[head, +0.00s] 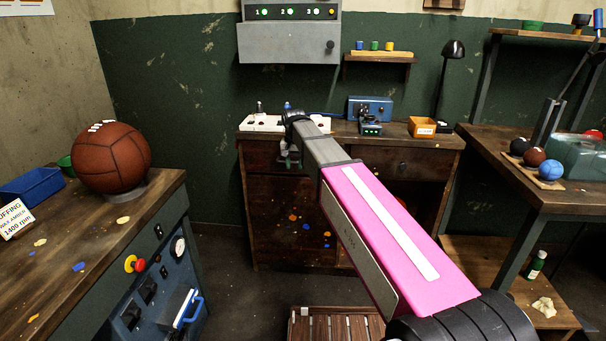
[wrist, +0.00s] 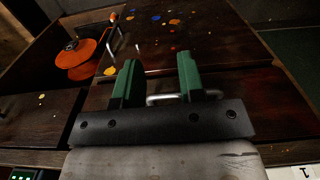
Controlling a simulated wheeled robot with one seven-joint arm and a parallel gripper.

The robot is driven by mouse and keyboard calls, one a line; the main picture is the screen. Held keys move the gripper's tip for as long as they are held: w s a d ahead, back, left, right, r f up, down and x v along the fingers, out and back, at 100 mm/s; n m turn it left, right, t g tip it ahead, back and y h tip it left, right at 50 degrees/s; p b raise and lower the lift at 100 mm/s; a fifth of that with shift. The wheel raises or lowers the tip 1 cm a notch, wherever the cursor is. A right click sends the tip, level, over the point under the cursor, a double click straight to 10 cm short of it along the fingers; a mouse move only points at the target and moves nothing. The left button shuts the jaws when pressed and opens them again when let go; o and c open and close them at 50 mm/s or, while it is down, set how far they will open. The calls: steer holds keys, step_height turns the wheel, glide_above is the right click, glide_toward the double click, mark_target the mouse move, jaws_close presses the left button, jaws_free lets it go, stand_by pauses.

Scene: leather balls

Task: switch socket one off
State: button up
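A white socket strip (head: 262,124) lies on the back workbench, partly hidden behind my arm. A dark plug or knob (head: 260,107) stands at its left part and a blue one (head: 287,106) near my wrist. In the wrist view, a corner of the white strip (wrist: 290,173) shows at bottom right with a dark mark like a "1". Its switches are too small to tell. My gripper (head: 289,160) hangs in front of the workbench, below the top's edge. In the wrist view, its green fingers (wrist: 160,83) are apart with nothing held; a metal drawer handle (wrist: 168,98) shows behind them.
A grey wall box (head: 290,42) has green lights numbered 1, 2 and 3. A blue device (head: 370,108) and an orange box (head: 422,127) stand on the workbench right of my arm. A large leather ball (head: 110,158) sits on the left bench. Open floor lies before the workbench's left side.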

steer(key=shift+s+d+f, duration=0.35)
steer(key=shift+d+f, duration=0.5)
steer(key=shift+s+d+f, duration=0.3)
steer(key=shift+d+f, duration=0.5)
steer(key=s+d+f, duration=1.9)
steer(key=d, duration=0.2)
steer(key=shift+s+d+n, duration=0.3)
steer(key=shift+s+d, duration=0.1)
